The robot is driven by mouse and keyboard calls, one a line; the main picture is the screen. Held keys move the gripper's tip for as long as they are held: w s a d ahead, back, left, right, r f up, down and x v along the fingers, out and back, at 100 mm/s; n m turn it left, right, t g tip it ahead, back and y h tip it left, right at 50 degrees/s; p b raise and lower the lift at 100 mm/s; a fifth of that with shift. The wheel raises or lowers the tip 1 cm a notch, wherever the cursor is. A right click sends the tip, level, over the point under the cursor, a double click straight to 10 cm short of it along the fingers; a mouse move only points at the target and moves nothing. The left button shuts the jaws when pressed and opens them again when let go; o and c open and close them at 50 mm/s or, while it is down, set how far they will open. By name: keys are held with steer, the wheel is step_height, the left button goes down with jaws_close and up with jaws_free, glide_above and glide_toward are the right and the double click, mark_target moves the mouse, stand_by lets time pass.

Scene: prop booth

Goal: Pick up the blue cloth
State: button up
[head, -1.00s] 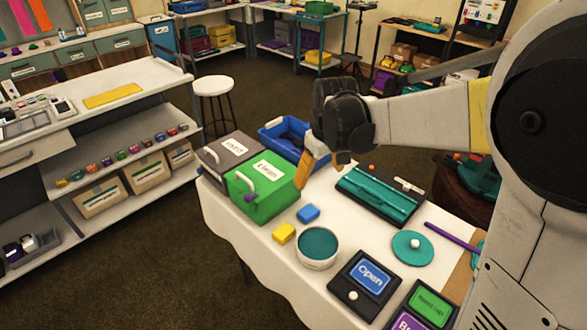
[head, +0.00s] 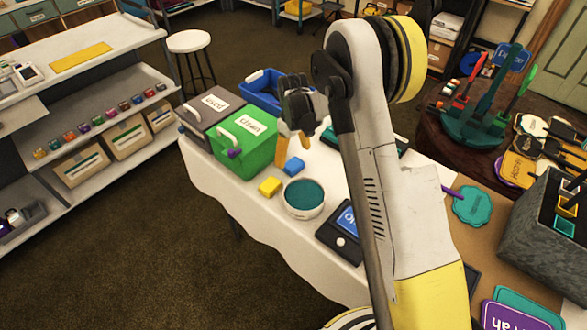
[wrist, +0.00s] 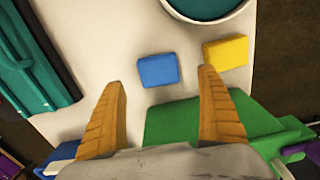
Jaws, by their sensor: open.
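The blue cloth (head: 294,166) is a small folded pad lying flat on the white-covered table, beside the yellow pad and the bowl. In the wrist view the blue cloth (wrist: 158,71) lies ahead between the lines of the two orange fingers, apart from both. My gripper (head: 293,150) is above the table just behind the cloth, fingers pointing down. In the wrist view my gripper (wrist: 161,78) is spread wide, with nothing between its fingers. My arm hides part of the table to the right.
A yellow pad (head: 270,187) and a white bowl (head: 303,214) with a teal inside stand close to the cloth. A green box (head: 246,155), a dark grey box (head: 199,127) and a blue bin (head: 251,86) stand at the table's far left. A dark sign (head: 341,243) lies right of the bowl.

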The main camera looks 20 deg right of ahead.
mark_target(294, 164)
step_height(294, 164, down, 5)
steer(key=b, duration=0.2)
steer(key=shift+w+d+f+b, duration=0.1)
steer(key=shift+b, duration=0.2)
steer(key=c, duration=1.1)
steer(key=shift+r, duration=0.2)
step_height(294, 164, up, 4)
steer(key=shift+p, duration=1.2)
steer(key=s+d+r+p, duration=0.3)
steer(key=d+r, duration=0.4)
steer(key=d, duration=0.4)
steer(key=shift+s+d+p, duration=0.15)
steer(key=shift+p, duration=0.2)
steer(key=shift+f, duration=0.1)
